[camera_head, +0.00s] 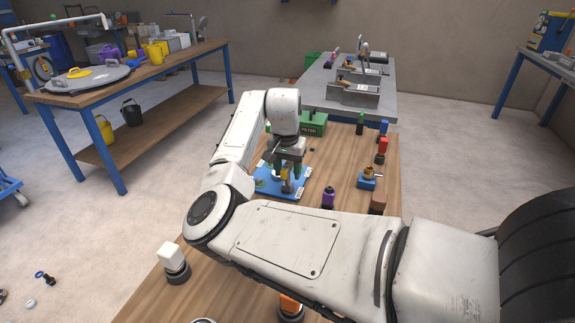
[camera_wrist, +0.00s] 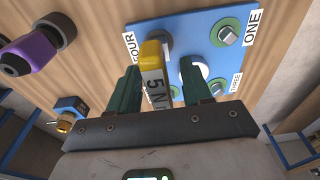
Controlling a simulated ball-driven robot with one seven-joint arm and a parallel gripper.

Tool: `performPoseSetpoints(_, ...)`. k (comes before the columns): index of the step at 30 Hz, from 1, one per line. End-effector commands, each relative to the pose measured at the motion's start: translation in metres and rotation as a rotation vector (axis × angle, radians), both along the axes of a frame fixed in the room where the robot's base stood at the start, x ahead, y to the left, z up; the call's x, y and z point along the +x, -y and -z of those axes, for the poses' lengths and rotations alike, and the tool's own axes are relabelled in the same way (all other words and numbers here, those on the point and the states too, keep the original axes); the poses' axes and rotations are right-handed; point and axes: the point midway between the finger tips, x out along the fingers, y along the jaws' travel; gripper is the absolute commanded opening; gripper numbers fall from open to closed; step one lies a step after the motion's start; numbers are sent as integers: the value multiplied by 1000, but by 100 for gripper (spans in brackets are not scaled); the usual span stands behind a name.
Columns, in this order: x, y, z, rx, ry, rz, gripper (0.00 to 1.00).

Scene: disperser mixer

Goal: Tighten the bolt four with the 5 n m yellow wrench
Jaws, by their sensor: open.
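The yellow wrench (camera_wrist: 153,70), with a grey body marked "5 N", stands on the blue plate (camera_wrist: 180,24) by the label FOUR. It hides bolt four's place, so I cannot tell whether it is seated on the bolt. My gripper (camera_wrist: 161,80) is open, with its green fingers on either side of the wrench and a gap on the right. The plate also shows labels ONE and THREE, with a bolt (camera_wrist: 227,35) in a green ring by ONE. In the head view, my gripper (camera_head: 288,163) is above the wrench (camera_head: 286,186) and the plate (camera_head: 263,187).
A purple-topped tool (camera_head: 328,197) and a blue block with a brass part (camera_head: 367,180) stand right of the plate. A green box (camera_head: 312,124) is behind it. A white cube on a dark base (camera_head: 172,258) stands front left. The wooden tabletop (camera_head: 345,155) has bare patches between.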

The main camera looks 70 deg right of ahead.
Motion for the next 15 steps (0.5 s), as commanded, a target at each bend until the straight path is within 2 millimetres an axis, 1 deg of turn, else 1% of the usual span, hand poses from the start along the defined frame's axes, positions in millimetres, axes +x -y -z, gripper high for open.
performPoseSetpoints(5,0,0,0,0,0,0,49)
performPoseSetpoints(15,0,0,0,0,0,0,16)
